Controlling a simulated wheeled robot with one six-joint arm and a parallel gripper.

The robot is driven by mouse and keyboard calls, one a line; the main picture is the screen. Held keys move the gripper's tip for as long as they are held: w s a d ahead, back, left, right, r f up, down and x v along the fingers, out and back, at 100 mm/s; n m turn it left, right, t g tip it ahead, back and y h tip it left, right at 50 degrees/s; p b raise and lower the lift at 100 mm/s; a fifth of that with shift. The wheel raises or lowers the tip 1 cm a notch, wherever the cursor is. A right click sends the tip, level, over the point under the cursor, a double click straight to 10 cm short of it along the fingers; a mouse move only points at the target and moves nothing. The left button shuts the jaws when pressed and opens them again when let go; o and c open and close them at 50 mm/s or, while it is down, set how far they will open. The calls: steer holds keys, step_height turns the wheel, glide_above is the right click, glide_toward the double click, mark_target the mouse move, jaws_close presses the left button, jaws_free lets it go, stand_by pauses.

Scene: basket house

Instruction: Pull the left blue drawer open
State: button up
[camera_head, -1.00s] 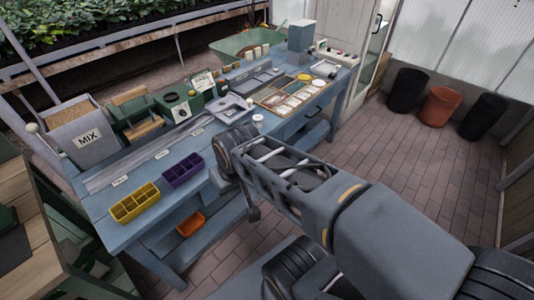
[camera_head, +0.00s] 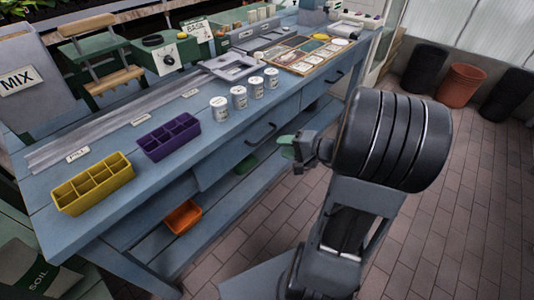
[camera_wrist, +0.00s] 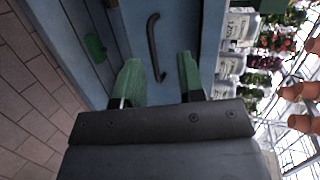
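The left blue drawer (camera_head: 232,158) is in the front of the blue workbench and looks shut. Its dark bar handle (camera_head: 261,134) shows in the head view. In the wrist view the handle (camera_wrist: 152,45) stands ahead of my gripper (camera_wrist: 158,60), roughly in line with the gap between the two green fingers. The fingers are apart with nothing between them, and the handle looks beyond their tips. In the head view my gripper (camera_head: 287,146) is just right of the handle, in front of the bench.
The right drawer handle (camera_head: 334,78) is farther along the bench. White pots (camera_head: 239,97), a purple tray (camera_head: 169,137) and a yellow tray (camera_head: 93,184) stand on top. An orange bin (camera_head: 183,217) sits on the lower shelf. Brick floor in front is clear.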

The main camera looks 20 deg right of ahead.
mark_target(267, 136)
steer(key=w+d+f+m+t+h+b, duration=0.2)
steer(key=d+f+t, duration=0.1)
steer(key=d+f, duration=0.15)
steer(key=b+x, duration=0.1)
steer(key=x, duration=0.5)
steer(key=b+x, duration=0.1)
steer(key=x, duration=0.5)
steer(key=shift+d+r, duration=0.1)
steer(key=shift+r, duration=0.1)
steer(key=shift+c, duration=0.2)
jaws_close()
